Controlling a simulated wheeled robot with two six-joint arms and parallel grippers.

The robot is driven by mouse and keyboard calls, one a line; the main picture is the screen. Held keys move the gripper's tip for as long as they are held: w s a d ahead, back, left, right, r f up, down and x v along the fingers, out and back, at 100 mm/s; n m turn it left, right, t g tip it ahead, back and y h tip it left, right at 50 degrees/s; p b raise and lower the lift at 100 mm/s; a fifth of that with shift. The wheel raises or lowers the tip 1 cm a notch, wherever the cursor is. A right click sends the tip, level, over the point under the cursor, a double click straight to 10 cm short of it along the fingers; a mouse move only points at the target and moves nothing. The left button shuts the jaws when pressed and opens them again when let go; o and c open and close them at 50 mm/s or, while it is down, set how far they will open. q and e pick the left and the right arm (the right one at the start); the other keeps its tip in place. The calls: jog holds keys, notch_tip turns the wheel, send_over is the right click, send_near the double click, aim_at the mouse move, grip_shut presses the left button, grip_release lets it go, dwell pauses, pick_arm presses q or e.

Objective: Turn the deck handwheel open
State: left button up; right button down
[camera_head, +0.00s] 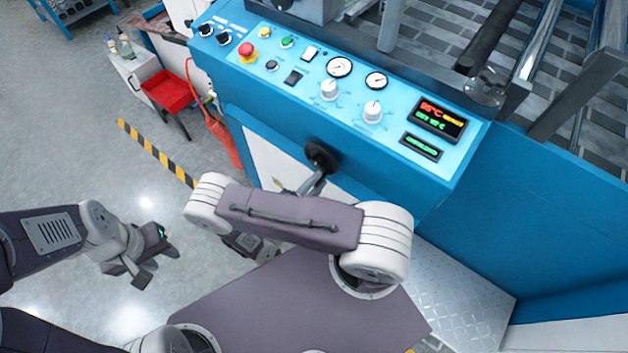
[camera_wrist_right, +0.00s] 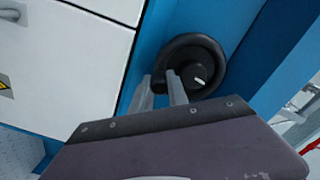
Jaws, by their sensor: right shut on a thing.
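The deck handwheel is a black round wheel (camera_head: 320,156) on the blue front of the machine, below the control panel. In the right wrist view the handwheel (camera_wrist_right: 208,50) shows a dark hub with a short white mark. My right gripper (camera_wrist_right: 160,83) has one finger outside the rim and one inside it, at the wheel's lower left, and is shut on the rim. In the head view my right arm hides part of that gripper. My left gripper (camera_head: 158,264) is open and empty over the floor at the left, far from the wheel.
The control panel (camera_head: 300,62) with knobs, gauges and a red button (camera_head: 247,50) lies above the wheel. Metal rollers (camera_head: 540,40) are at the upper right. A red tray (camera_head: 168,90) and a striped floor line (camera_head: 155,152) are at the left.

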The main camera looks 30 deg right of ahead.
jog(key=shift+s+d+n, duration=0.1)
jog(key=shift+s+n, duration=0.1)
jog(key=shift+n, duration=0.3)
jog(key=c, duration=1.6)
grip_release()
jog(key=shift+o, duration=0.2)
jog(key=shift+r, duration=0.1)
jog(key=v, duration=0.9)
